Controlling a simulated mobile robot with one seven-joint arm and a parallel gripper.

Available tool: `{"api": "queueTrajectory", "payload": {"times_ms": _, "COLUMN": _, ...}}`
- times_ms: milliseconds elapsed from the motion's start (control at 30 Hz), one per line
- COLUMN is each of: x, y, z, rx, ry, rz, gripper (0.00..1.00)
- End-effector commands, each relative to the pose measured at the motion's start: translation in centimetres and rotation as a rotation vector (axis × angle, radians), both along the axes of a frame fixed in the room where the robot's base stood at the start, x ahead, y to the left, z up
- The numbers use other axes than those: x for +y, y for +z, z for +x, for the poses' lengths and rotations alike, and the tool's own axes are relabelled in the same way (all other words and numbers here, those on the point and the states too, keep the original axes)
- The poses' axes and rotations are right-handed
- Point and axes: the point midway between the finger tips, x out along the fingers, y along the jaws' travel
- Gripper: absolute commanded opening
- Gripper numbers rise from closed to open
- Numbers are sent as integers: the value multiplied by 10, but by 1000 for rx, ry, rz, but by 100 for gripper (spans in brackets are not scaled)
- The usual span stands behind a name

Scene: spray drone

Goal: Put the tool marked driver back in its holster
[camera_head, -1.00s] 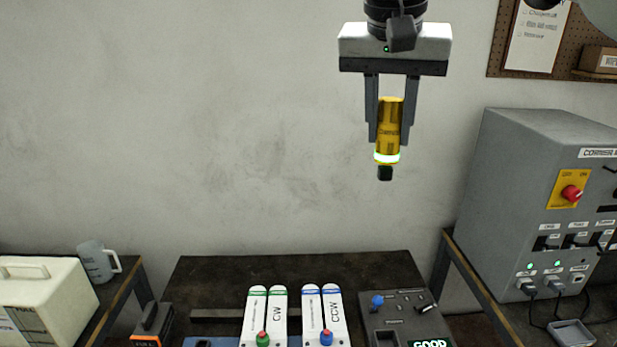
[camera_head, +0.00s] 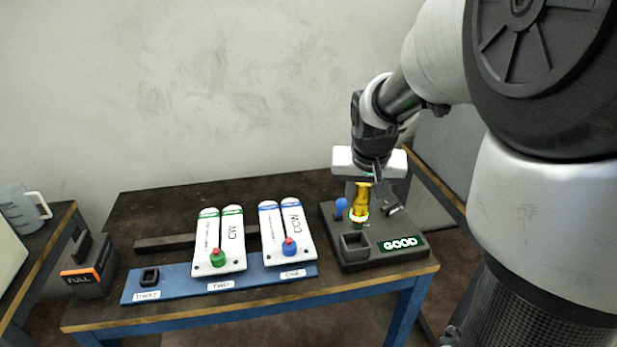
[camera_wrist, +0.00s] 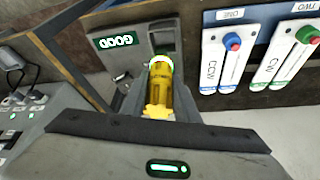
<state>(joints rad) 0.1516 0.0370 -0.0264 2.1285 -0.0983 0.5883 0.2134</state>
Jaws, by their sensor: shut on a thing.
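A yellow tool (camera_head: 361,200) with a glowing pale ring near its lower end hangs upright from my gripper (camera_head: 362,190). The gripper is shut on it. The tool also shows in the wrist view (camera_wrist: 172,95), where no marking on it is readable. It is over the dark station (camera_head: 335,222) with the "GOOD" display; I cannot tell if its tip touches. A square open socket (camera_head: 354,242) is on the station's front left, in front of the tool. Another small square black socket (camera_head: 150,277) sits on the blue strip above the "THREE" label. Neither is plainly marked as the holster.
A blue knob (camera_head: 341,206) stands close left of the tool. A box marked "FULL" (camera_head: 88,270) is at the table's left. The table's back left is bare.

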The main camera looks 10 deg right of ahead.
Motion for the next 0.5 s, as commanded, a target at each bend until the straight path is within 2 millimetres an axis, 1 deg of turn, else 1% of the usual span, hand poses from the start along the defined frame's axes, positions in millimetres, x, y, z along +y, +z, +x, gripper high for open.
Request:
{"api": "queueTrajectory", "payload": {"times_ms": 33, "x": 0, "y": -11, "z": 0, "rx": 2, "ry": 0, "rz": 1, "gripper": 0}}
{"api": "queueTrajectory", "payload": {"times_ms": 100, "x": 0, "y": -20, "z": 0, "rx": 1, "ry": -1, "rz": 1, "gripper": 0}}
{"api": "queueTrajectory", "payload": {"times_ms": 267, "x": 0, "y": -35, "z": 0, "rx": 1, "ry": -1, "rz": 1, "gripper": 0}}
{"api": "queueTrajectory", "payload": {"times_ms": 400, "x": 0, "y": -60, "z": 0, "rx": 2, "ry": 0, "rz": 1, "gripper": 0}}
{"api": "queueTrajectory", "payload": {"times_ms": 500, "x": 0, "y": -72, "z": 0, "rx": 0, "ry": 0, "rz": 0, "gripper": 0}}
